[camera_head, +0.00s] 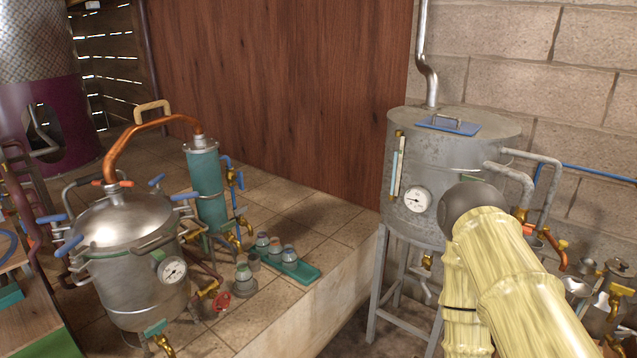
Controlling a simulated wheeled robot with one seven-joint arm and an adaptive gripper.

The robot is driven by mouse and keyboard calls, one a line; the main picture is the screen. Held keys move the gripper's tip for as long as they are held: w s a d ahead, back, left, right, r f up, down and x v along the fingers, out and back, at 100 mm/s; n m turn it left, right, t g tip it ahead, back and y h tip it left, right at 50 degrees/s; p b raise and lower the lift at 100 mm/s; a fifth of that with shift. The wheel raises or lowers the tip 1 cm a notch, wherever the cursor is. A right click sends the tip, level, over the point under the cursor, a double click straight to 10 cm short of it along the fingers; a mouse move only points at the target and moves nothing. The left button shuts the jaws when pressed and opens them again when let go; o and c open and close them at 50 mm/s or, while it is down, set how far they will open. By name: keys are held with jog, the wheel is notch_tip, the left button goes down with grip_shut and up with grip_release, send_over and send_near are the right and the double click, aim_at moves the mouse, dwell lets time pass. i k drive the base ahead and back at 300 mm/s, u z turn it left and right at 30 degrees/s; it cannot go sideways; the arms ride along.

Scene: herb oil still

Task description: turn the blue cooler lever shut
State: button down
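The cooler (207,185) appears to be the upright teal cylinder left of centre, joined by a copper pipe to the steel still pot. On its right side is a blue fitting (239,180) on a blue pipe, which may be the blue lever; it is too small to tell its angle or whether it is open or shut. Brass taps (247,227) sit lower on the same side. My arm, in a yellow sleeve with a dark rounded end, rises at the right in front of the grey tank, well apart from the cooler. My gripper cannot be made out.
The still pot (135,270) with blue clamp handles stands front left. A green tray (305,272) of small jars lies by the cooler on the tiled ledge (345,225). The grey tank (440,160) on legs stands right. Brass and steel vessels (613,280) are far right.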

aim_at(240, 179)
jog(key=z, duration=0.15)
jog(key=i, duration=1.45)
jog(key=u, duration=1.8)
jog(key=i, duration=0.7)
jog(key=z, duration=1.1)
